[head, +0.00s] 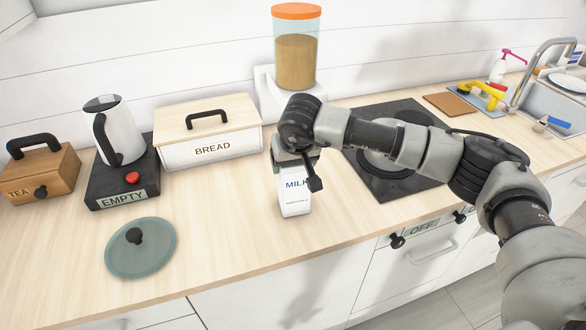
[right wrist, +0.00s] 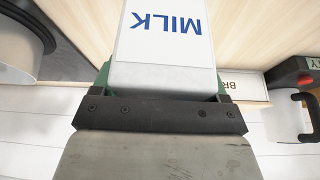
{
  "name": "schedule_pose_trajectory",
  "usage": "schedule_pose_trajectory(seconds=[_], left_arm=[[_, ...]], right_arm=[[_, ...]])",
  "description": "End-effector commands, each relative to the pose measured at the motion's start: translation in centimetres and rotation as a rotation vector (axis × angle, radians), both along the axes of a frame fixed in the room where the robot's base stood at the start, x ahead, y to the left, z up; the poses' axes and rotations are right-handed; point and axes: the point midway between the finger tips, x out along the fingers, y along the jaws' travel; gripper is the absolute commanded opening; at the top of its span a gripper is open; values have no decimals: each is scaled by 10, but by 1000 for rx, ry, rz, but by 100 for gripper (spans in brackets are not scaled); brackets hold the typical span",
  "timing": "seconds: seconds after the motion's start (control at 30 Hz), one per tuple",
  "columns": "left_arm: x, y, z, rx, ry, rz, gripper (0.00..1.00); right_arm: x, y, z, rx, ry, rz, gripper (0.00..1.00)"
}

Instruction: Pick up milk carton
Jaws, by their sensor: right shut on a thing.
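The white milk carton (head: 295,196) with blue MILK lettering is upright over the wooden counter, in front of the bread box. I cannot tell whether its base touches the counter. My right gripper (head: 295,167) is shut on the upper part of the carton, coming from above and behind. In the right wrist view the carton (right wrist: 165,50) sits between the fingers of the gripper (right wrist: 163,85), its lettering upside down. The carton's top is partly hidden by the gripper. My left gripper is not in view.
A bread box (head: 213,150) stands behind to the left, a cereal dispenser (head: 296,60) behind. A black hob (head: 400,185) lies to the right. A kettle (head: 118,135), tea box (head: 45,172) and glass lid (head: 140,255) are left. The front counter is clear.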

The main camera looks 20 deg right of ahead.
Motion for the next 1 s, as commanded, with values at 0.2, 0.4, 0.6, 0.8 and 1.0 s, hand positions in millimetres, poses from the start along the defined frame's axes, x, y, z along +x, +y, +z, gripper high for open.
schedule_pose_trajectory(seconds=[0.2,0.4,0.6,0.8,1.0], left_arm=[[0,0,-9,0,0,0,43],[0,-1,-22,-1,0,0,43],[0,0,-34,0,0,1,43],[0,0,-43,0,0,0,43],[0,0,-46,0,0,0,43]], right_arm=[[1,0,20,2,-8,1,7],[-8,-15,48,2,-7,-2,7],[-34,-48,72,1,-9,-4,7],[-56,-76,94,2,-7,-2,7],[-67,-90,107,2,-5,-1,7]])
